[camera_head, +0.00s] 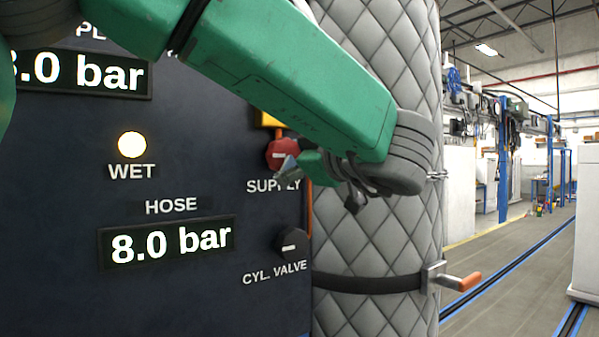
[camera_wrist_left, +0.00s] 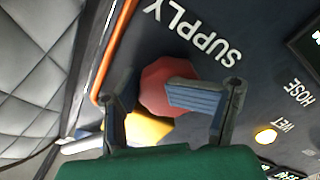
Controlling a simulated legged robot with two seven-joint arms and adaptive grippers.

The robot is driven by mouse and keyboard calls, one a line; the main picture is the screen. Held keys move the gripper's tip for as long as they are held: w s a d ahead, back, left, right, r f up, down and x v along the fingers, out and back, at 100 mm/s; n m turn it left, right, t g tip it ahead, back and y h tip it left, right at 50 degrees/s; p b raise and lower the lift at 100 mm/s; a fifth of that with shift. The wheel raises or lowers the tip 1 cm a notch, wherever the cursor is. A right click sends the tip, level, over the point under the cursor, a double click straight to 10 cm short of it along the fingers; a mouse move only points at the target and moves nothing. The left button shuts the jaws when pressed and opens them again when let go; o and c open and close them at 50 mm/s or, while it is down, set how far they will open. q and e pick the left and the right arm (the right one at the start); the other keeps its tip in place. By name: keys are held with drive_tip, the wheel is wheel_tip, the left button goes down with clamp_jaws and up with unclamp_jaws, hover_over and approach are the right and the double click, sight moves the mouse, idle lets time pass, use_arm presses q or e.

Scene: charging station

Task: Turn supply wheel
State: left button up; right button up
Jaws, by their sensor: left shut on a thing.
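The supply wheel (camera_head: 279,151) is a red knob on the dark panel (camera_head: 215,280), above the word SUPPLY. My left gripper (camera_head: 291,168) reaches it from the right, its arm crossing the top of the head view. In the left wrist view, the red wheel (camera_wrist_left: 157,88) sits between the fingers of my left gripper (camera_wrist_left: 160,98). They are shut on it, and one blue ridged pad covers part of its face. The gripper's palm side is hidden behind its arm in the head view. My right gripper is in neither view.
A black CYL. VALVE knob (camera_head: 291,242) sits below the supply wheel.

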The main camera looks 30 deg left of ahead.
use_arm(q)
drive_tip(key=shift+s+a+f, duration=0.1)
drive_tip(key=shift+s+a, duration=0.05)
drive_tip(key=shift+s, duration=0.1)
drive_tip(key=o, duration=1.2)
drive_tip(key=shift+s+n, duration=0.3)
drive_tip(key=shift+s, duration=0.05)
drive_tip(key=shift+s+a+r, duration=0.25)
drive_tip(key=shift+s+r, duration=0.1)
drive_tip(key=shift+s, duration=0.2)
drive_tip(key=shift+w+f, duration=0.15)
drive_tip(key=shift+w, duration=0.25)
drive_tip(key=shift+w+d, duration=0.15)
drive_tip(key=shift+d, duration=0.05)
drive_tip(key=v, duration=0.8)
drive_tip(key=shift+w+f, duration=0.1)
